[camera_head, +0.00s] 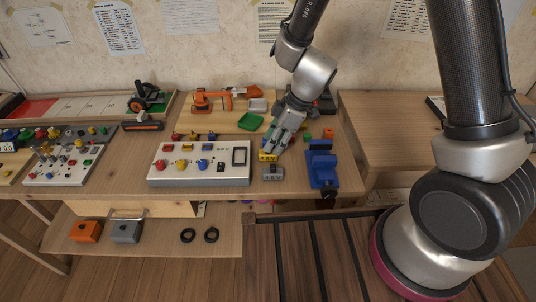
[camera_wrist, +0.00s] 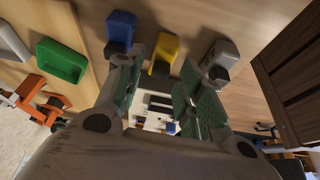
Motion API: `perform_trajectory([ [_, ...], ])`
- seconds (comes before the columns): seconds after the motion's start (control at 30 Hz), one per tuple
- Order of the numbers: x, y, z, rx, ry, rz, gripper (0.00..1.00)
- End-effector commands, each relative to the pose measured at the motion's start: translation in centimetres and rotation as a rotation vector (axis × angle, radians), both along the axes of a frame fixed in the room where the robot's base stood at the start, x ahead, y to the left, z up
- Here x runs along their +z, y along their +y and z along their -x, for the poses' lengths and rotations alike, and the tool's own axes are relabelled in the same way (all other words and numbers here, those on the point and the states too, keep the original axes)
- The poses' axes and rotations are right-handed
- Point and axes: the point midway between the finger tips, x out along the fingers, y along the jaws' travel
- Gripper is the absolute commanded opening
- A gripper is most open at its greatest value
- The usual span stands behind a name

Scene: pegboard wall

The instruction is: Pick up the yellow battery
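The yellow battery (camera_head: 268,156) lies on the workbench, to the right of the white control panel. My gripper (camera_head: 273,148) is low over the bench at its far side. In the wrist view, my gripper (camera_wrist: 163,68) is open, with its green-lined fingers spread apart. The yellow battery (camera_wrist: 164,52) shows in the gap at the fingertips, and no grip on it is visible. Whether a finger touches it, I cannot tell. A grey battery (camera_head: 273,173) lies just nearer the bench edge; it also shows in the wrist view (camera_wrist: 221,54).
The white control panel (camera_head: 199,166) stands left, and a blue vise (camera_head: 322,168) stands right. A green tray (camera_head: 251,122) and an orange toy arm (camera_head: 222,97) are behind. The bench's front edge is close to the grey battery.

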Motion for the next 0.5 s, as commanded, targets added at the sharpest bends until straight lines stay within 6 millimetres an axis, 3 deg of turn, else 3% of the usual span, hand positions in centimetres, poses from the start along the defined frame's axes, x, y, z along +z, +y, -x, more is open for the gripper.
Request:
perform_trajectory([
  [0.27, -3.7, 1.8, 0.1, -0.001, 0.004, 0.002, 0.38],
  [0.5, -4.0, 2.0, 0.0, 0.0, 0.0, 0.001, 0.38],
])
